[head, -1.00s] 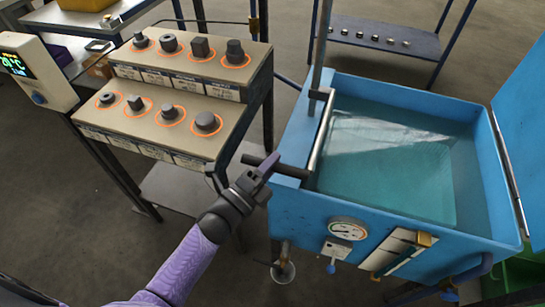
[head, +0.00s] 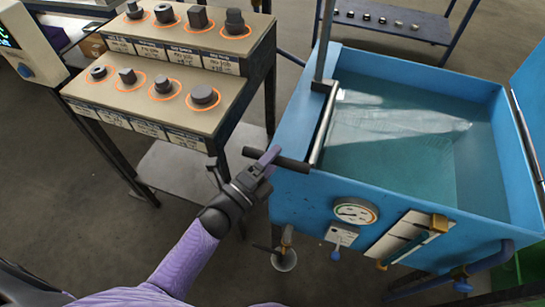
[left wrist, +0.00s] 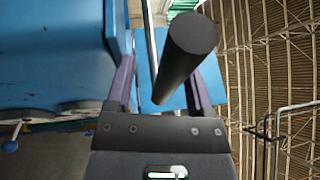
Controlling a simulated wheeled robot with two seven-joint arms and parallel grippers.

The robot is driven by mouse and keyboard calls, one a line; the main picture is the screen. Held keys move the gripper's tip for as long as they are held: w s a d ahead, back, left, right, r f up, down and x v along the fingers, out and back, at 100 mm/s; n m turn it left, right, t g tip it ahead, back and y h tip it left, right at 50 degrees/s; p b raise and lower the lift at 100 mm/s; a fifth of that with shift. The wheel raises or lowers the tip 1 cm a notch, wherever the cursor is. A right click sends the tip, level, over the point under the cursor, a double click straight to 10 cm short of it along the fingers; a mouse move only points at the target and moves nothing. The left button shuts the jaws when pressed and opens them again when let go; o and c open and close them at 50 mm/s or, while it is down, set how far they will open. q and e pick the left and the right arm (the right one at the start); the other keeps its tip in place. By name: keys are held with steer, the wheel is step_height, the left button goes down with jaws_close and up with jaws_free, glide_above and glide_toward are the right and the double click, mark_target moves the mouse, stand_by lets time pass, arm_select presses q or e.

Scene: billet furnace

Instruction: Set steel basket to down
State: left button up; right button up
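The blue tank (head: 283,205) stands at the right, filled with teal water (head: 400,150). A steel basket cannot be made out clearly; faint ribbed texture shows under the water. A steel post (head: 326,40) with a black clamp rises at the tank's left rim, with a steel rod (head: 322,125) beside it. A black round handle bar (head: 293,163) sticks out at the tank's left front corner. My left gripper (head: 270,160) is at this bar. In the left wrist view, its fingers (left wrist: 160,85) stand apart, with the black bar (left wrist: 188,45) between them; contact is unclear. My right gripper is out of view.
A stepped stand (head: 150,125) with several dark metal samples in orange rings is left of the tank. A gauge (head: 355,212) and valves are on the tank front. A display box (head: 28,45) is at far left, a low blue shelf (head: 395,22) behind.

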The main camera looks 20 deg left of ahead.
arm_select(q)
steer(key=p+v, duration=0.1)
steer(key=v, duration=0.9)
steer(key=s+a+f+n+g+y, duration=0.2)
steer(key=s+f+n+g+y, duration=0.3)
steer(key=f, duration=0.5)
steer(key=s+a+f+n+g+y, duration=0.1)
steer(key=s+f+n+g+y, duration=0.2)
steer(key=f+n, duration=0.55)
steer(key=s+a+f+n+g, duration=0.1)
steer(key=s+f+n+g, duration=0.3)
steer(key=s, duration=0.8)
steer(key=s+a+f+n+g+y, duration=0.1)
steer(key=s+f+n+g, duration=0.2)
steer(key=s, duration=0.9)
step_height(320, 180, down, 3)
steer(key=g, duration=0.3)
steer(key=shift+a+f+n+g, duration=0.2)
steer(key=shift+n+g, duration=0.1)
steer(key=shift+n, duration=0.05)
